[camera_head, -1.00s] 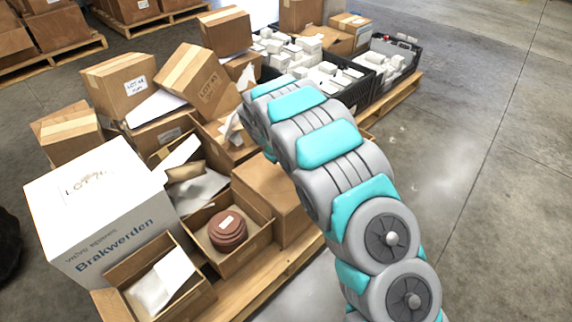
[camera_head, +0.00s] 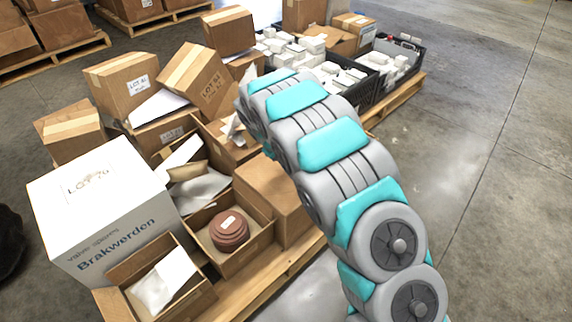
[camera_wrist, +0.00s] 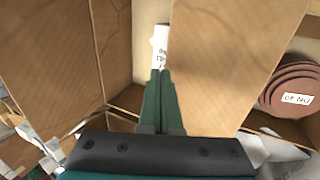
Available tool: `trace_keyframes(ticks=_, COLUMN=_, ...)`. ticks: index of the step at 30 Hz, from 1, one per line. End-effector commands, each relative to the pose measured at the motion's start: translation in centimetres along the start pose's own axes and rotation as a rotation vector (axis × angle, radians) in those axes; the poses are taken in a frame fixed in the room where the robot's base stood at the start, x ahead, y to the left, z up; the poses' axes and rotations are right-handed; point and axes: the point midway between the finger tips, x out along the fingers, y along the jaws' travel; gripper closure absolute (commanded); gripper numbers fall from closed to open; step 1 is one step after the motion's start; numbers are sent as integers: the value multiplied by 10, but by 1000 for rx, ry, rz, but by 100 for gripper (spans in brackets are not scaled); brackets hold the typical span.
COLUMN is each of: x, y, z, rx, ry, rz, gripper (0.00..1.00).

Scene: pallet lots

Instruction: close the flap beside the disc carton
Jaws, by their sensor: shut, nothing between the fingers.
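The disc carton (camera_head: 262,241) is open near the front of the pallet, with a stack of reddish-brown discs (camera_head: 229,230) inside. The labelled discs (camera_wrist: 292,92) also show at the right of the wrist view. A broad brown cardboard panel (camera_wrist: 232,50), seemingly the flap, stands between the discs and my gripper in the wrist view. My gripper (camera_wrist: 161,73) is shut and empty, its green fingers just left of that panel. I cannot tell whether they touch it. In the head view my gripper is hidden behind my arm.
A white printed item (camera_wrist: 159,42) lies beyond the fingertips. Another cardboard face (camera_wrist: 50,50) is close on the left. An open carton with white paper (camera_head: 160,281) and a large white box (camera_head: 100,215) stand left of the disc carton. Free floor (camera_head: 480,150) lies right.

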Motion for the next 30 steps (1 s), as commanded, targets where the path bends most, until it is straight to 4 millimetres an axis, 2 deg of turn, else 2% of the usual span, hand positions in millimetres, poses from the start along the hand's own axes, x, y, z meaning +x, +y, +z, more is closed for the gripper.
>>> trace_keyframes(ticks=1, x=-14, y=8, z=0, rx=4, ry=5, rz=3, gripper=100)
trace_keyframes(ticks=6, x=-48, y=24, z=-2, rx=7, ry=11, rz=5, gripper=100)
trace_keyframes(ticks=12, x=-80, y=39, z=-1, rx=4, ry=8, rz=5, gripper=100)
trace_keyframes(ticks=18, x=-96, y=46, z=-1, rx=3, ry=6, rz=5, gripper=100)
trace_keyframes(ticks=23, x=-100, y=48, z=0, rx=4, ry=5, rz=5, gripper=100)
trace_keyframes(ticks=26, x=-104, y=52, z=7, rx=18, ry=-1, rz=3, gripper=100)
trace_keyframes(ticks=29, x=-115, y=61, z=29, rx=58, ry=-16, rz=-5, gripper=100)
trace_keyframes(ticks=30, x=-120, y=65, z=42, rx=81, ry=-27, rz=-11, gripper=100)
